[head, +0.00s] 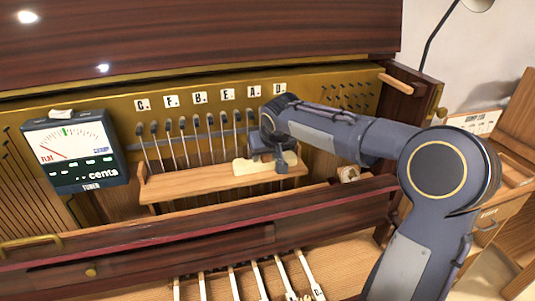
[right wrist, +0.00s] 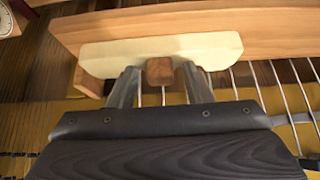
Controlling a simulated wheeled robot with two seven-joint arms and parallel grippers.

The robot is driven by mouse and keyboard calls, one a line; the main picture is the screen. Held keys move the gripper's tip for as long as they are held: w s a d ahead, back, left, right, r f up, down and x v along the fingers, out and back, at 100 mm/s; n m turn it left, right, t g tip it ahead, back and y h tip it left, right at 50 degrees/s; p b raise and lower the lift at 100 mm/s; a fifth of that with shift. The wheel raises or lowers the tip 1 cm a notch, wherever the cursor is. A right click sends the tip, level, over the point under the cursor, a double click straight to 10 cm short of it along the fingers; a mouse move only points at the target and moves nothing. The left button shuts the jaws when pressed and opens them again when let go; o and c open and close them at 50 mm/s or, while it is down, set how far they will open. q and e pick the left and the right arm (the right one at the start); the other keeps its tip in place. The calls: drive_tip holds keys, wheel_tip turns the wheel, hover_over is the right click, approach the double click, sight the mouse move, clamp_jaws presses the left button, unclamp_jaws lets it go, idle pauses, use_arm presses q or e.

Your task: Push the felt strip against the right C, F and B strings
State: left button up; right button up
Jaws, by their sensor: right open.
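The cream felt strip (head: 245,168) lies along the wooden rail (head: 190,185), towards its right end. In the right wrist view the felt strip (right wrist: 205,44) has a small wooden grip block (right wrist: 160,72) on its near side. My right gripper (head: 282,165) is at the strip; its open fingers (right wrist: 160,84) stand either side of the block. Whether they touch it I cannot tell. The strings (head: 185,150) rise behind the rail under plates marked C (head: 142,104), F (head: 171,101), B (head: 200,97), E, A and D. My left gripper is out of view.
A tuner box with a dial (head: 75,150) stands to the left of the strings. Dark panels lie above and below the opening, and white keys (head: 245,283) show at the bottom. A wooden cabinet (head: 505,200) stands at the right.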

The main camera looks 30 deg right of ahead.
drive_tip(key=c, duration=0.8)
drive_tip(key=shift+o, duration=0.2)
drive_tip(key=shift+r+p, duration=1.2)
drive_tip(key=shift+r, duration=0.3)
drive_tip(key=shift+a, duration=0.1)
